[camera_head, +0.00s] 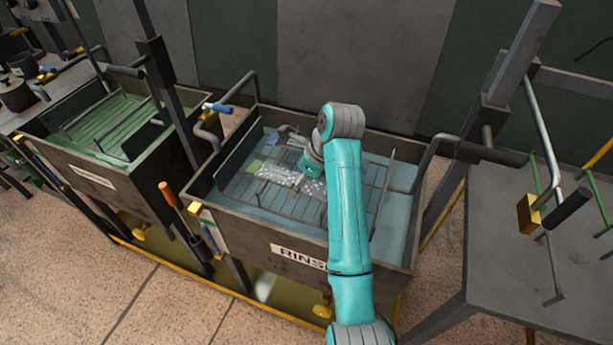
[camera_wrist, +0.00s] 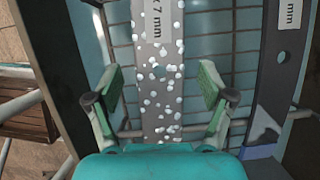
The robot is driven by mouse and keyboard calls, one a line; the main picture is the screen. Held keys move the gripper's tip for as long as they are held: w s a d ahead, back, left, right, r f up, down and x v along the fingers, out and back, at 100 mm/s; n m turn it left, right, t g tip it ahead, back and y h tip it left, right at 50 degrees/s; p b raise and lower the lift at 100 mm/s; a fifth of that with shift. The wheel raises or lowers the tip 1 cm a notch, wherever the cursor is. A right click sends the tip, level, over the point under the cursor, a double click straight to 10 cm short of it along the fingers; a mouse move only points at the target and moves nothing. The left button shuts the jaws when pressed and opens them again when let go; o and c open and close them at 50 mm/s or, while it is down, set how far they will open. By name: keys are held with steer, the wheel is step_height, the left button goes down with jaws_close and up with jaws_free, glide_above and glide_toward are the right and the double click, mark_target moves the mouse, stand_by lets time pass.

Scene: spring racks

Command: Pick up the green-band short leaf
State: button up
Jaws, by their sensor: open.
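My gripper (camera_wrist: 160,92) is open, with one green-padded finger on each side of a flat grey leaf (camera_wrist: 158,75). This leaf is dotted with white bubbles and carries a label ending in "7 mm". No green band shows on the part of it in the wrist view. In the head view, the bubbled leaf (camera_head: 280,175) lies in the rinse tank, with a green patch (camera_head: 253,166) near its left end. I cannot tell whether that patch is its band. My arm hides part of the gripper there.
A darker leaf (camera_wrist: 279,75) with a hole, a label and a blue patch lies to the right in the wrist view. The rack wires (camera_wrist: 235,45) run below the leaves. The rinse tank's rim (camera_head: 235,223) surrounds them. A green-lit tank (camera_head: 75,165) stands left, a grey table (camera_head: 530,270) right.

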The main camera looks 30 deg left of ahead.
steer(key=shift+c, duration=0.2)
jaws_close()
